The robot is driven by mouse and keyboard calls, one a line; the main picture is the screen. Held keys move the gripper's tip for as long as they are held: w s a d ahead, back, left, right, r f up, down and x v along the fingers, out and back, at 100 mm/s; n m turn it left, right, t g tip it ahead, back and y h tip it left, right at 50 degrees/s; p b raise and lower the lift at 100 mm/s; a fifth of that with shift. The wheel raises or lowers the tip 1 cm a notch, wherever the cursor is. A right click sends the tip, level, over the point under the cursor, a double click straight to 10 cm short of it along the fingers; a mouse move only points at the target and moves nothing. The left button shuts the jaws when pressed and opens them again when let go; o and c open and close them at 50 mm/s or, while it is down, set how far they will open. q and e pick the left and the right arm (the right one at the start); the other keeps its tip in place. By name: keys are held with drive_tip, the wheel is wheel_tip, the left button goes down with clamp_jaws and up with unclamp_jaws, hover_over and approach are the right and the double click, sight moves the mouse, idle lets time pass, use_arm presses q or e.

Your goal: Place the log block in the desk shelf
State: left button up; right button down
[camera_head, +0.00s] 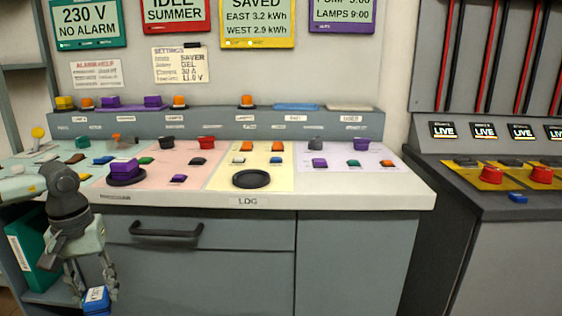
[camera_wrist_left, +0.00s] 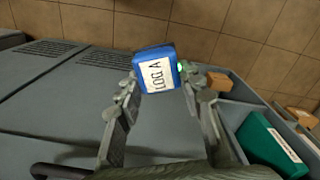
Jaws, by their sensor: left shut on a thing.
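The log block (camera_head: 96,303) is blue with a white label and shows at the bottom left of the head view. In the left wrist view the log block (camera_wrist_left: 157,73) reads "LOG A". My left gripper (camera_head: 91,290) is shut on it, one finger on each side, in front of the desk and below its top. The open desk shelf (camera_head: 47,297) is at the desk's lower left, left of the block. A green binder (camera_head: 36,252) stands in it and also shows in the left wrist view (camera_wrist_left: 268,146). My right gripper is not in view.
A drawer with a dark handle (camera_head: 166,231) is right of my left gripper. The desktop (camera_head: 380,190) above holds several small coloured blocks and a round black pad (camera_head: 251,179). In the left wrist view an orange-brown block (camera_wrist_left: 220,82) sits at the shelf's far end.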

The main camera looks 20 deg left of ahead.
use_arm(q)
drive_tip(key=w+d+m, duration=0.3)
drive_tip(key=d, duration=1.1)
drive_tip(key=w+d+m, duration=0.4)
drive_tip(key=d, duration=0.9)
drive_tip(key=shift+w+d+f, duration=0.3)
drive_tip(key=shift+d+f, duration=0.05)
drive_tip(key=shift+d, duration=0.05)
